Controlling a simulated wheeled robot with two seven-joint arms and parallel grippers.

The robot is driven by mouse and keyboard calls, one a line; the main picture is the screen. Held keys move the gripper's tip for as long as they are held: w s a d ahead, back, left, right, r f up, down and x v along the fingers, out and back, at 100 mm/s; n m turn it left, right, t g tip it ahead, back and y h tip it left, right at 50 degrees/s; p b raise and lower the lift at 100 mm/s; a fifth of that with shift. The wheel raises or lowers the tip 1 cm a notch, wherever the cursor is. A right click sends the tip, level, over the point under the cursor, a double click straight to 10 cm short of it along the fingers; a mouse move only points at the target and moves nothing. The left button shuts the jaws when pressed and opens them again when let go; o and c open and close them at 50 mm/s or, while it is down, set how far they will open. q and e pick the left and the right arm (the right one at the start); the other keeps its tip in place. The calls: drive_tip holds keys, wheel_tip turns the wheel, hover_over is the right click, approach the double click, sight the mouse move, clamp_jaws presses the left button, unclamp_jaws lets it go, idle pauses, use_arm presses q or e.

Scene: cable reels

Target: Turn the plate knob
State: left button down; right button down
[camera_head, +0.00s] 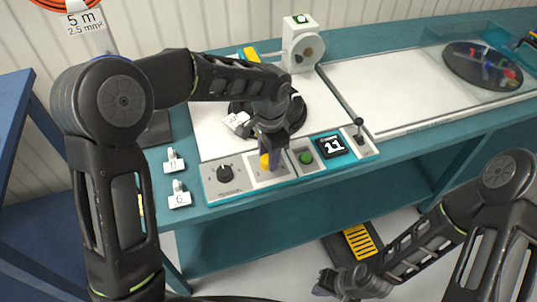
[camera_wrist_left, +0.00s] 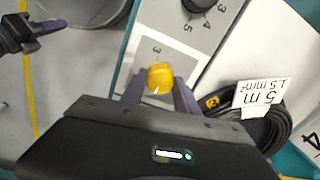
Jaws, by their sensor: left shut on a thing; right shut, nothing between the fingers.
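The yellow knob (camera_head: 265,160) sits on the control panel at the front edge of the bench, on a white plate marked with numbers. It also shows in the left wrist view (camera_wrist_left: 160,78), between the fingers. My left gripper (camera_head: 270,158) comes down from above and is shut on the yellow knob; the fingers hide part of it. A black knob (camera_head: 225,173) with a number scale lies just left of it on the same panel and also shows in the left wrist view (camera_wrist_left: 197,4). My right gripper (camera_head: 326,283) is shut and empty, low in front of the bench.
White numbered tags (camera_head: 178,197) stand at left. A black cable coil (camera_wrist_left: 265,128) with a label lies behind the panel.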

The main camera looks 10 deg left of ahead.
use_arm(q)
drive_tip(key=m, duration=0.5)
drive_tip(key=shift+p, duration=0.35)
drive_tip(key=shift+m, duration=0.3)
drive_tip(key=c, duration=0.9)
unclamp_jaws()
drive_tip(key=shift+r, duration=0.15)
wheel_tip(320, 180, up, 8)
drive_tip(key=shift+s+f+b, duration=0.1)
drive_tip(key=shift+f+b, duration=0.1)
drive_tip(key=shift+b, duration=0.1)
